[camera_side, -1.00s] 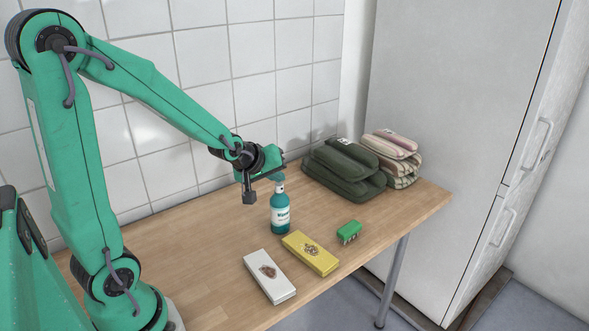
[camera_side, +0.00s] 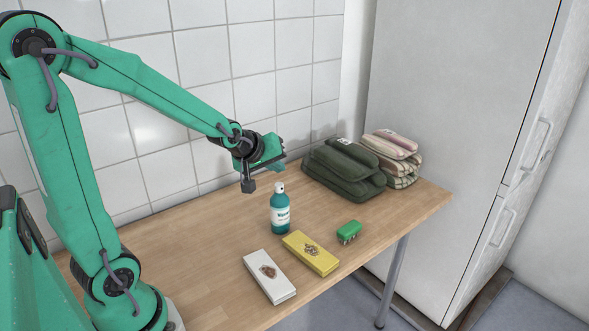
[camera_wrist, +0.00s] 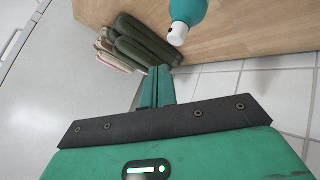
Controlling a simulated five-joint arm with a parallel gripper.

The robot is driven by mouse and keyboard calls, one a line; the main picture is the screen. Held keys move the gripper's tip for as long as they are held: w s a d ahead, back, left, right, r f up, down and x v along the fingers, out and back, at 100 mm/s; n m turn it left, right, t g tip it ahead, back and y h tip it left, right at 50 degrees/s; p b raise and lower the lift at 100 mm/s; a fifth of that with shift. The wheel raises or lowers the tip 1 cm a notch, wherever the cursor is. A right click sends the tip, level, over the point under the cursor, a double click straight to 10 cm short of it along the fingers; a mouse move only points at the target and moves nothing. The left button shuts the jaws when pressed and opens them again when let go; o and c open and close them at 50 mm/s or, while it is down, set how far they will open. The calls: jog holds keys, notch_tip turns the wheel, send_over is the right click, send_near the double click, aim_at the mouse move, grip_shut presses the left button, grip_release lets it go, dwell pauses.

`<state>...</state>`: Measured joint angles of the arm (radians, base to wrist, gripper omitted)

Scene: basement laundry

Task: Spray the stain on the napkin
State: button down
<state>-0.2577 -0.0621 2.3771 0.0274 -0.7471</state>
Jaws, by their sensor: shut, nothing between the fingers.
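A teal spray bottle (camera_side: 281,216) with a white label and white top stands upright on the table, behind the napkins. Its top also shows in the wrist view (camera_wrist: 178,33). A folded white napkin (camera_side: 281,290) with a brown stain (camera_side: 268,271) lies flat at the front. A folded yellow napkin (camera_side: 323,263) with a brown stain (camera_side: 311,249) lies to its right. My gripper (camera_side: 282,154) is above and behind the bottle, clear of it and empty. In the wrist view its fingers (camera_wrist: 157,86) are shut together.
A green brush (camera_side: 349,231) lies right of the yellow napkin. Folded dark green towels (camera_side: 342,172) and striped towels (camera_side: 390,145) sit at the back right, against the tiled wall and near a tall white cabinet (camera_side: 440,100). The table's left half is clear.

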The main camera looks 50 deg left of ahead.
notch_tip(320, 180, up, 4)
jog(key=shift+r, duration=0.25)
dwell(0.4)
dwell(0.5)
jog(key=s+d+r+m+g+h, duration=0.1)
jog(key=s+d+m, duration=0.4)
jog(key=s, duration=0.4)
jog(key=s+d+r+m+g+h, duration=0.1)
jog(key=s+d+m+g, duration=0.1)
jog(key=s+d+m, duration=0.3)
jog(key=s+m, duration=0.1)
jog(key=s, duration=0.3)
jog(key=shift+s+d+m, duration=0.25)
jog(key=shift+d+m, duration=0.05)
jog(key=shift+d, duration=0.1)
